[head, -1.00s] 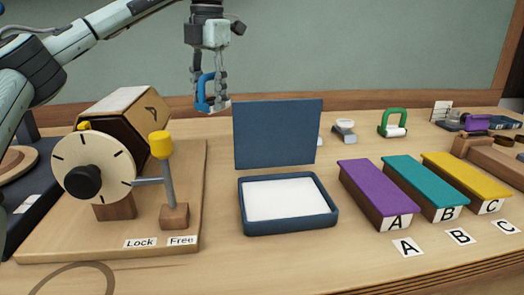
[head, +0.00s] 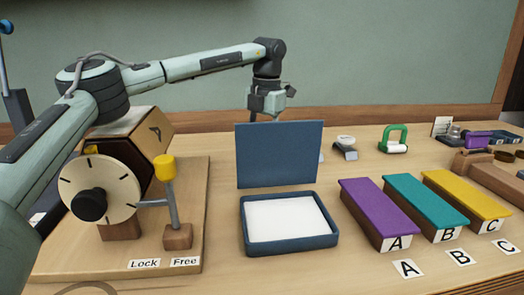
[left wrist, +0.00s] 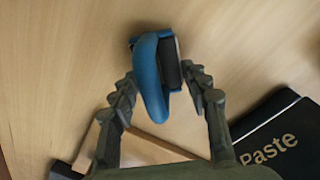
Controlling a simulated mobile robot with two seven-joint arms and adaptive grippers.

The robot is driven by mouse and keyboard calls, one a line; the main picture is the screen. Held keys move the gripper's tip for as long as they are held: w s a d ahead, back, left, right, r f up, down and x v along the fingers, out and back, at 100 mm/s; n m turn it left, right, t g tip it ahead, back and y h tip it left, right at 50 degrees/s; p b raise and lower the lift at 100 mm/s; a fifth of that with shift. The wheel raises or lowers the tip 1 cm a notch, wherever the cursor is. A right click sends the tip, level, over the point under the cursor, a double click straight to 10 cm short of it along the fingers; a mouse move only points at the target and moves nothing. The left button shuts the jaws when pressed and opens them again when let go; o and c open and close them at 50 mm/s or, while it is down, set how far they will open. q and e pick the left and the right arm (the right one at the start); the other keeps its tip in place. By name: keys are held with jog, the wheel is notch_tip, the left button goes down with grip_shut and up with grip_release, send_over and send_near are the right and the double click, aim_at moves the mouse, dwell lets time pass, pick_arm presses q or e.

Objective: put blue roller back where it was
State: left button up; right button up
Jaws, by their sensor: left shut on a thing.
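The blue roller (left wrist: 150,75) is between the fingers of my left gripper (left wrist: 163,85) in the left wrist view. It has a curved blue handle and a dark roller along its right side. My left gripper is shut on it over the bare wooden tabletop (left wrist: 55,60). I cannot tell whether the roller touches the table. In the head view the gripper's fingertips and the roller are hidden behind the upright blue lid (head: 279,155). My right gripper is not in view.
A blue tray (head: 248,250) with a white pad stands in front of the lid. A green-handled roller (head: 393,138) and a grey-white tool (head: 346,147) are to the right. Purple (head: 378,207), teal (head: 425,206) and yellow (head: 466,194) blocks stand nearer. A dial device (head: 100,188) is at left.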

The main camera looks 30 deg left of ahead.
pick_arm(q)
jog(key=shift+f, duration=0.4)
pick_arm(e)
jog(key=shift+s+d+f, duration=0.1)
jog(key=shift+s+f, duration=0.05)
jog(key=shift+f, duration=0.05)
pick_arm(q)
jog(key=o, duration=1.1)
jog(key=shift+f, duration=0.1)
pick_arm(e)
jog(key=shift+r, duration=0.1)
pick_arm(q)
jog(key=shift+s+d+r, duration=0.1)
jog(key=shift+d+r, duration=0.05)
jog(key=shift+r, duration=1.9)
jog(key=shift+w+d+r, duration=0.1)
jog(key=shift+d+r, duration=0.05)
jog(key=shift+r, duration=1.85)
jog(key=shift+s+d+r, duration=0.1)
jog(key=shift+d+r, duration=0.05)
jog(key=shift+r, duration=1.9)
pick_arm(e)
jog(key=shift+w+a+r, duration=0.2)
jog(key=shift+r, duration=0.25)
